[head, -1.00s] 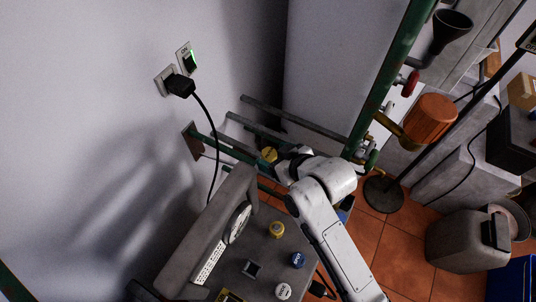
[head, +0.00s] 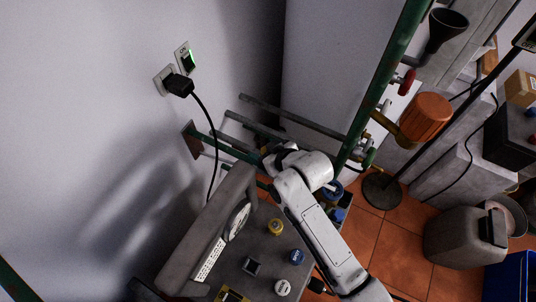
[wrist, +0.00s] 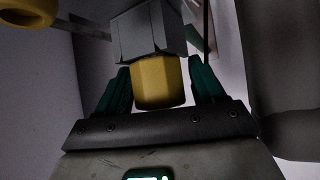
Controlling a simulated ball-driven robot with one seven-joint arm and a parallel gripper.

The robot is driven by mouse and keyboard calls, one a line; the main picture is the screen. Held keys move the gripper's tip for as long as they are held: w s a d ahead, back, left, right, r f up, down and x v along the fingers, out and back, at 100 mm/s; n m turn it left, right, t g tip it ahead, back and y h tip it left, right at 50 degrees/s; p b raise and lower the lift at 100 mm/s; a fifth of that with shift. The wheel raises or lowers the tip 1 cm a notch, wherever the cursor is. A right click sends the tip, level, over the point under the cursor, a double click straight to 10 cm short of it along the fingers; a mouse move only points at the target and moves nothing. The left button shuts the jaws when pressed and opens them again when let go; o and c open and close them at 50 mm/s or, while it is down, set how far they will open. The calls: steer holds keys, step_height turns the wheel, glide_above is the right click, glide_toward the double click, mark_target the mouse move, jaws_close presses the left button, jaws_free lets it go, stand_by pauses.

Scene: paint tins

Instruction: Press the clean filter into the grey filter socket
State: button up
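In the wrist view, my gripper (wrist: 160,88) has its two dark green fingers on either side of a yellow block (wrist: 158,85), with almost no gap. It looks shut on it. A pale grey boxy piece (wrist: 148,33) sits directly beyond the yellow block. I cannot tell whether it belongs to the filter or is the socket. In the head view, my white arm reaches up and left towards green and grey pipes, and its bent links hide the fingers and the block. I cannot identify the grey filter socket with certainty.
Green pipework (head: 388,85) rises beyond my arm. Another yellow part (wrist: 28,12) shows in the wrist view's upper left corner.

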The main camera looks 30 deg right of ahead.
steer(key=c, duration=0.9)
steer(key=shift+r, duration=0.15)
steer(key=shift+r, duration=0.3)
step_height(320, 180, up, 2)
steer(key=shift+b, duration=0.35)
steer(key=v, duration=1.1)
steer(key=d+b+v, duration=0.1)
steer(key=v, duration=0.5)
steer(key=shift+s, duration=0.15)
